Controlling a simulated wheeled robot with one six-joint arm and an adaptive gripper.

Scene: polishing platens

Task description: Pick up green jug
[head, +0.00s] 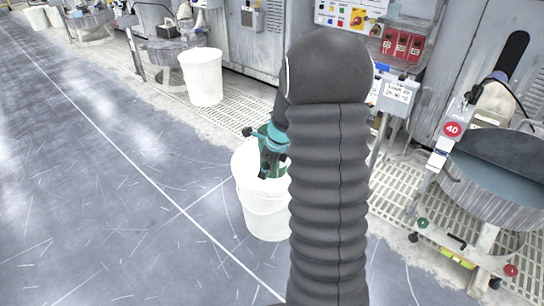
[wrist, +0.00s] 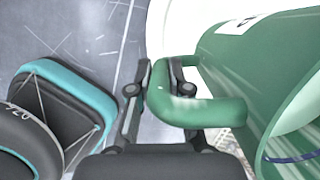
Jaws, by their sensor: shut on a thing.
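The green jug (wrist: 235,70) fills the right side of the wrist view, with a white label on its side and a looped handle (wrist: 205,108). My gripper (wrist: 160,78) is shut on the handle, with a finger on each side of its near bar. In the head view the green jug (head: 282,168) shows only in part, over the white bucket (head: 266,212); my gripper (head: 267,158) and arm hide the rest. I cannot tell whether the jug rests on the bucket or is lifted from it.
Another white bucket (head: 203,77) stands farther back near the machines. A polishing platen (head: 500,165) marked 40 is at the right. A sign post (head: 396,95) stands behind my arm. The grey floor (head: 110,200) at the left is clear.

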